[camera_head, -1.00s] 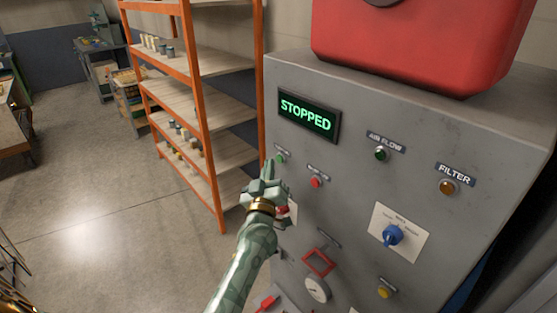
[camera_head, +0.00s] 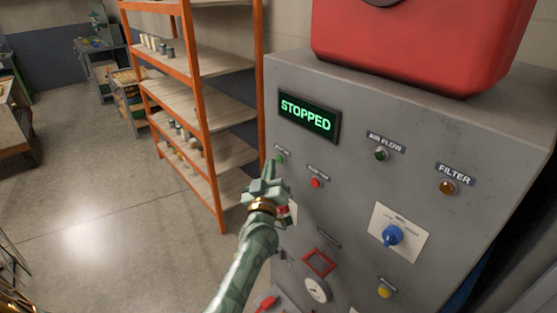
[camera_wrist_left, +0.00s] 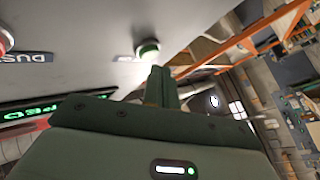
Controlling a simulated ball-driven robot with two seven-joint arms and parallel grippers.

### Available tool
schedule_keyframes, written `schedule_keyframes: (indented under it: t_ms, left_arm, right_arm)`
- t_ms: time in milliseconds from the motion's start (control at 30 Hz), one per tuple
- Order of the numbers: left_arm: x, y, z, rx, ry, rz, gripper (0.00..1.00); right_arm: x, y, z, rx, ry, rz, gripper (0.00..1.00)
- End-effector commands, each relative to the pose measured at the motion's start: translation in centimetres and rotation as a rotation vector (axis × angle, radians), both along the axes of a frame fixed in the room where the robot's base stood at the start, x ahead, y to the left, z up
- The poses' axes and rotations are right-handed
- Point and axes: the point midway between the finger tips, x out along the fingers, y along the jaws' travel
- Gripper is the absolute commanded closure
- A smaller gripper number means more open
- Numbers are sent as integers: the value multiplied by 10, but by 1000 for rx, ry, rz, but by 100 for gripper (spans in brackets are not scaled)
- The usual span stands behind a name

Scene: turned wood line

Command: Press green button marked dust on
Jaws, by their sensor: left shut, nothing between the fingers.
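The green button (camera_head: 281,158) is on the upper left of the grey panel (camera_head: 355,160), below the lit display (camera_head: 309,115) reading STOPPED. It also shows in the left wrist view (camera_wrist_left: 148,50), with a pale rim and a label beside it that I cannot read in full. My left gripper (camera_head: 269,168) is shut and empty. Its tip is just below the green button in the head view. In the wrist view the fingers (camera_wrist_left: 161,82) point at the button; I cannot tell whether they touch it. My right gripper is not in view.
A red button (camera_head: 316,182) sits right of the green one. An air flow lamp (camera_head: 381,153), an amber filter lamp (camera_head: 449,187) and a blue knob (camera_head: 392,235) are further right. An orange shelf rack (camera_head: 205,110) stands left of the panel.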

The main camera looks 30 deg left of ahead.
Motion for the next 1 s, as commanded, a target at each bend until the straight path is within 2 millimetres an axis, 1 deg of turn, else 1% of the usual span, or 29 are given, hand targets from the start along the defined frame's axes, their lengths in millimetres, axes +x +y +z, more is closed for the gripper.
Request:
schedule_keyframes:
  t_ms: [133,1000]
  left_arm:
    - [5,-2,1,-1,0,0,100]
    - [10,-4,0,0,0,0,100]
  right_arm:
    - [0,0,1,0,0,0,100]
    - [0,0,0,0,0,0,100]
